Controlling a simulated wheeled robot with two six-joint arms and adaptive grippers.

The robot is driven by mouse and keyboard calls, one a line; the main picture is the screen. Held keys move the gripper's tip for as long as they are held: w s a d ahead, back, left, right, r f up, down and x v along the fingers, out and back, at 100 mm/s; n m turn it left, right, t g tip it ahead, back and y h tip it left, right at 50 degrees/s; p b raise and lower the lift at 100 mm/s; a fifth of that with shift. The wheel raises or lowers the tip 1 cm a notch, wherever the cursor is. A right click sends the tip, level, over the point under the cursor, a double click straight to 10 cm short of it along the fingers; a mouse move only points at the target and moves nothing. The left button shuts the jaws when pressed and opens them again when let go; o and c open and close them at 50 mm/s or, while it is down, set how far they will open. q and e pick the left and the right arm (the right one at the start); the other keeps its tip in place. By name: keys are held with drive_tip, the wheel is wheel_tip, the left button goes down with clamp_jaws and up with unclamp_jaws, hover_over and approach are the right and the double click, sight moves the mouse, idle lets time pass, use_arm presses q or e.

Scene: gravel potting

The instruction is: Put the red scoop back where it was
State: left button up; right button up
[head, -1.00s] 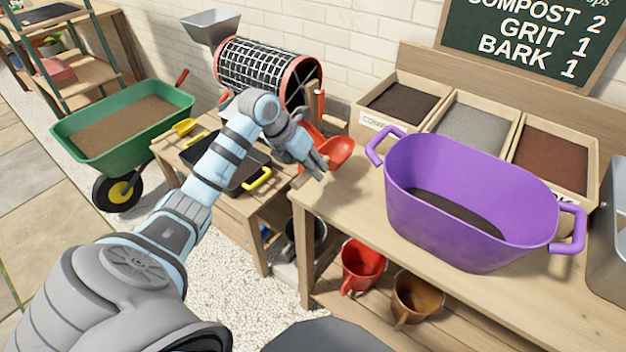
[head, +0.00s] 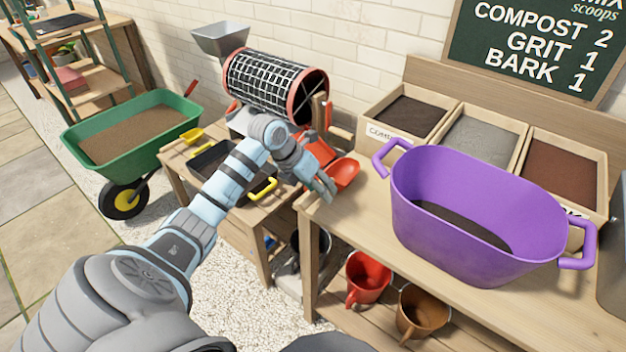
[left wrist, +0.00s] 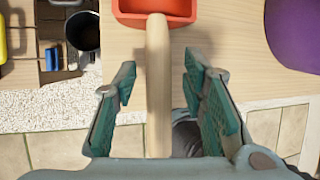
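The red scoop (head: 344,174) is at the left end of the potting bench, beside the purple tub (head: 470,220). In the left wrist view its red pan (left wrist: 155,12) is at the top edge, with the pale wooden handle (left wrist: 158,85) running down the middle. My left gripper (head: 328,188) is at the scoop, its fingers hiding the handle in the head view. In the left wrist view my left gripper (left wrist: 160,105) is open, one finger on each side of the handle, with a gap on both sides. My right gripper is not in view.
Bins of compost (head: 408,115), grit (head: 478,140) and bark (head: 563,170) stand behind the tub. A drum sieve (head: 268,80) stands on the lower table to the left. A red pot (head: 367,280) and a brown pot (head: 418,310) are under the bench. A green wheelbarrow (head: 125,140) is further left.

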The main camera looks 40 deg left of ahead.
use_arm(q)
drive_tip(key=p+v, duration=0.1)
drive_tip(key=v, duration=1.1)
